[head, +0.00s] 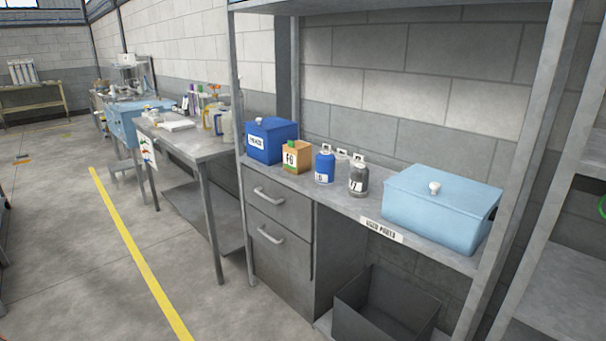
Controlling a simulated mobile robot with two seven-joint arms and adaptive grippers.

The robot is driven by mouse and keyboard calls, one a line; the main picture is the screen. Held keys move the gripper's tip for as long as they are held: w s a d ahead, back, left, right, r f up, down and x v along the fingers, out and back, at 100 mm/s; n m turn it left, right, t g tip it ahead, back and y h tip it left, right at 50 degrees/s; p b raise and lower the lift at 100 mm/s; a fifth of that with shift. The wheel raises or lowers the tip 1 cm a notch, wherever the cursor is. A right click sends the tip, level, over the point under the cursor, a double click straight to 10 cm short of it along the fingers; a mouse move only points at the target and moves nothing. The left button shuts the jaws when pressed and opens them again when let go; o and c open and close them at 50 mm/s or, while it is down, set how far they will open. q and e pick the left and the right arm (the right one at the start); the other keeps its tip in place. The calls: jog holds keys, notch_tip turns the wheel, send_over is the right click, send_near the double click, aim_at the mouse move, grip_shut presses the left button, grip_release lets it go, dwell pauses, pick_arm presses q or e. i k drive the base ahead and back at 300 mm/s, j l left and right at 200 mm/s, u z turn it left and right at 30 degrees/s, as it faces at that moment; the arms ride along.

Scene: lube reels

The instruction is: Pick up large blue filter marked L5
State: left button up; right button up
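A blue filter (325,165), a rounded canister with a white label, stands upright on the grey shelf bench (336,192). The mark on its label is too small to read surely. Neither of my grippers shows in the head view.
A dark blue lidded box (271,140) and a light blue lidded box (441,207) stand on the same bench. Shelf posts (531,170) flank it. Drawers (277,228) and a dark open bin (386,306) are below. Floor (90,270) at left is clear.

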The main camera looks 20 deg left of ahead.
aim_at(324, 161)
jog(key=i+j, duration=0.2)
jog(key=j, duration=0.25)
jog(key=i+j+u, duration=0.1)
jog(key=i+j, duration=0.15)
jog(key=j, duration=0.2)
jog(key=i+j, duration=0.2)
jog(key=j, duration=0.25)
jog(key=i+j, duration=0.25)
jog(key=j, duration=0.2)
jog(key=i+j+u, duration=0.1)
jog(key=j, duration=0.3)
jog(key=i+j+z, duration=0.4)
jog(key=j+z, duration=0.2)
jog(key=j, duration=0.2)
